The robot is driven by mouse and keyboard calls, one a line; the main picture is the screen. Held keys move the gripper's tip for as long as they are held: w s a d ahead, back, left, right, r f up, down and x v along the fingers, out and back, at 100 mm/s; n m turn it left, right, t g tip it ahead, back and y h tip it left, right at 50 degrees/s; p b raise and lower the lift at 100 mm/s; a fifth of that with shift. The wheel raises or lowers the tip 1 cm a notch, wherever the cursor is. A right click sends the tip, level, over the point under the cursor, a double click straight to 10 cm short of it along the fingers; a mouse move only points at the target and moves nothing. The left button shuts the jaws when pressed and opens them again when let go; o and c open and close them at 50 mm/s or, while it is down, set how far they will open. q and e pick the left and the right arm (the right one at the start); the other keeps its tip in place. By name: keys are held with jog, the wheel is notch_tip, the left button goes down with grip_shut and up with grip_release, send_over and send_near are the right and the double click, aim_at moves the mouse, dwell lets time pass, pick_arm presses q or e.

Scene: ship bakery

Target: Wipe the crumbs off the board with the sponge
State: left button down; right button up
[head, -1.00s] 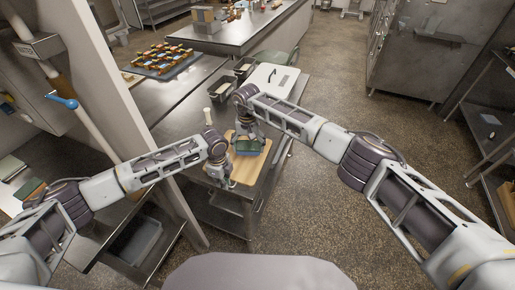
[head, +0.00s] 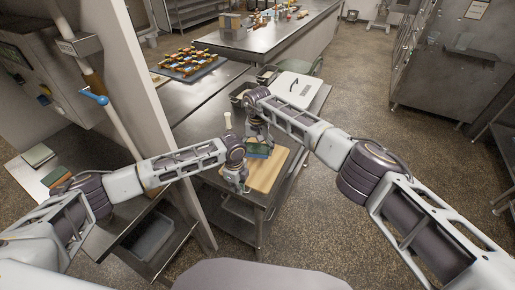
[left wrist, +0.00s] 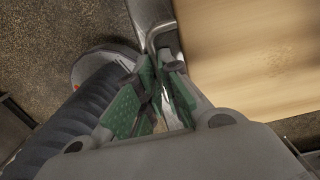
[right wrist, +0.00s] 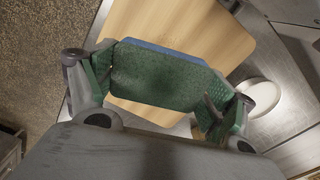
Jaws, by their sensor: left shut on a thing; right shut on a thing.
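The wooden board (head: 268,174) lies on the steel table, and its pale top also shows in the left wrist view (left wrist: 255,50) and the right wrist view (right wrist: 185,30). The sponge (right wrist: 160,78), green with a blue layer, is held across my right gripper (right wrist: 155,95) over the board's far part; whether it touches the board is unclear. My right gripper is shut on it.
A white upright object (head: 227,120) stands left of the board. A tray of pastries (head: 187,63) is farther back left. A wall post (head: 150,110) stands beside my left arm.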

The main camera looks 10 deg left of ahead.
jog(key=shift+f, duration=0.1)
jog(key=shift+f, duration=2.85)
jog(key=shift+s, duration=0.2)
jog(key=shift+s+a+f, duration=0.1)
jog(key=shift+s+a, duration=0.25)
jog(key=shift+s, duration=0.5)
jog(key=shift+s+a+f, duration=0.1)
jog(key=shift+s+a, duration=0.2)
jog(key=shift+s, duration=0.55)
jog(key=shift+f, duration=0.1)
jog(key=shift+w, duration=0.2)
jog(key=shift+w+d+f, duration=0.1)
jog(key=shift+w+d, duration=0.25)
jog(key=shift+w, duration=0.5)
jog(key=shift+w+d+f, duration=0.1)
jog(key=shift+w+d, duration=0.2)
jog(key=shift+w, duration=0.55)
